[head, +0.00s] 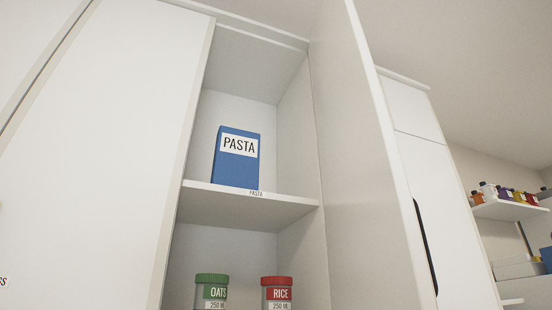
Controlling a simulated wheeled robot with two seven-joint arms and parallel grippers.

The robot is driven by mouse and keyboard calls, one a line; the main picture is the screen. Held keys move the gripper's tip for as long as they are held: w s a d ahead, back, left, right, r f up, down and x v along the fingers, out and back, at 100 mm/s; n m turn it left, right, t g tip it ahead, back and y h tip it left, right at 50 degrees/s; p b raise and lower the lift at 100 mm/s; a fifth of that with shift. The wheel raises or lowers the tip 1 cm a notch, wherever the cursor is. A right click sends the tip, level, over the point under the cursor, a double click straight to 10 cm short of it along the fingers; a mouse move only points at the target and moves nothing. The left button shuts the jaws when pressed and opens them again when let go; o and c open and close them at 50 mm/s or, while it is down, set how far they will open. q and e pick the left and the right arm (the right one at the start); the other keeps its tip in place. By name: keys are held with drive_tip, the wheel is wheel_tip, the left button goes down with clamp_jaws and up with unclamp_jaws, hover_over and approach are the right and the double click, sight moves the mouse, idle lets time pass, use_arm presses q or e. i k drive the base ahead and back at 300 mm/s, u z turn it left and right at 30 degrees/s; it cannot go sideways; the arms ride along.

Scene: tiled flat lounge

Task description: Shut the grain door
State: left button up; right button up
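An open white door (365,170) stands out from the right side of a white cabinet, its inner face toward me. No label naming it as the grain door is readable. Inside the cabinet, a blue pasta box (237,165) stands on a shelf (245,207) with a small PASTA label on its edge. Below it are a green-lidded oats jar (211,291) and a red-lidded rice jar (277,292), both cut off by the bottom edge. Neither of my grippers is in view.
A broad white panel (100,130) fills the left. A tall white cabinet (425,160) and a shelf with small bottles (505,209) are farther right.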

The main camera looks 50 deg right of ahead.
sight(380, 258)
drive_tip(key=u, duration=0.95)
drive_tip(key=k, duration=1.2)
drive_tip(key=z, duration=2)
